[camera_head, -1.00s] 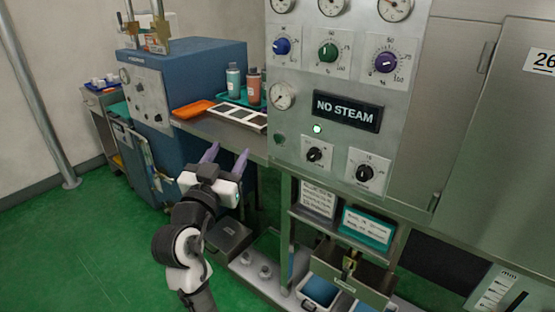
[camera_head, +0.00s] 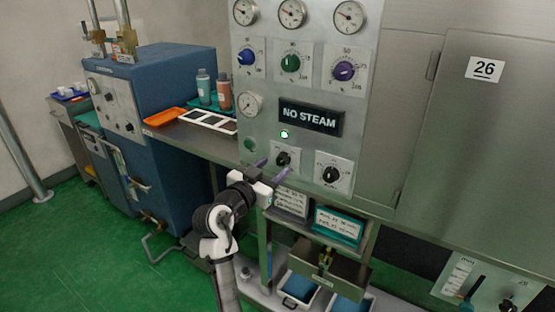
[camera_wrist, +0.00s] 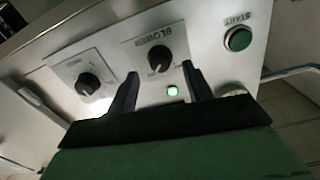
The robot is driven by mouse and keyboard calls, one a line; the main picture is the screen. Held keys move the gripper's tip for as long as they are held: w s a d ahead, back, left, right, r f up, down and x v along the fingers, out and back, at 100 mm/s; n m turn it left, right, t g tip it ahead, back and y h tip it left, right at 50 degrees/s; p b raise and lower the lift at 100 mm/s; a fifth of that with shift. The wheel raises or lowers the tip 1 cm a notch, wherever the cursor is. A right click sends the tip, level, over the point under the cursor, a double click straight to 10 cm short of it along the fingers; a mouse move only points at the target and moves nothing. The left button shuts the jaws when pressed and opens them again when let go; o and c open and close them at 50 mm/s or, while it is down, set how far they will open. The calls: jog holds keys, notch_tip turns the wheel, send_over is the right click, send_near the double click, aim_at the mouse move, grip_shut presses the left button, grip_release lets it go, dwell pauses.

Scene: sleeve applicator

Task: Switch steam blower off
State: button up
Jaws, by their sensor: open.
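The blower switch is a black rotary knob (camera_wrist: 159,57) on a white plate labelled BLOWER in the wrist view, which shows it upside down. In the head view this knob (camera_head: 283,158) sits below the lit NO STEAM sign (camera_head: 310,117). A small lamp (camera_wrist: 172,91) near it glows green in the wrist view; it also shows in the head view (camera_head: 285,134). My gripper (camera_head: 272,169) is open and empty, just in front of the panel. In the wrist view its two fingers (camera_wrist: 163,92) point at the panel, on either side of the lamp, with the knob beyond their tips.
A second black knob (camera_wrist: 88,84) is beside the blower knob. A green START button (camera_wrist: 238,39) is on its other side. Gauges and coloured dials (camera_head: 291,63) fill the panel above. A shelf with an orange tray (camera_head: 165,116) and bottles (camera_head: 224,93) stands to the left.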

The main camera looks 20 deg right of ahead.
aim_at(280, 162)
jog(key=shift+p+x, duration=0.3)
jog(key=shift+x, duration=1.4)
jog(key=c, duration=1)
jog(key=shift+o, duration=0.2)
